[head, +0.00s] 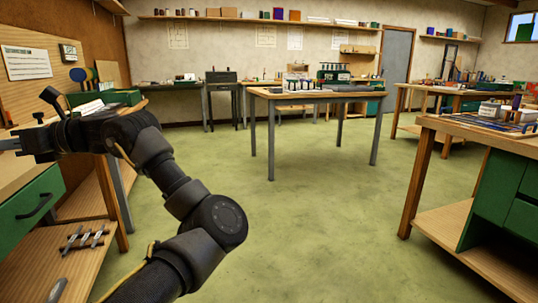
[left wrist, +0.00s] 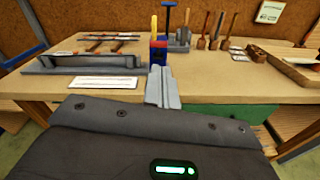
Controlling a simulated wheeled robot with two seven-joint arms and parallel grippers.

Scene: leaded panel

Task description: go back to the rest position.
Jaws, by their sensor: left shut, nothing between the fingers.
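My left gripper (head: 8,143) is at the left edge of the head view, with its arm reaching in from the bottom. In the left wrist view its grey fingers (left wrist: 163,88) are together with nothing between them. They point over a wooden workbench (left wrist: 230,86). A red, yellow and blue tool holder (left wrist: 158,50) stands just beyond the fingertips in that view; I cannot tell the gap. My right gripper is in neither view.
A green-drawered bench (head: 30,210) stands close under my left arm. A table (head: 320,95) stands mid-room, and another bench (head: 470,130) is at the right. Open green floor (head: 310,220) lies between them. Mallets (left wrist: 205,32) and a grey rack (left wrist: 82,64) are on the left bench.

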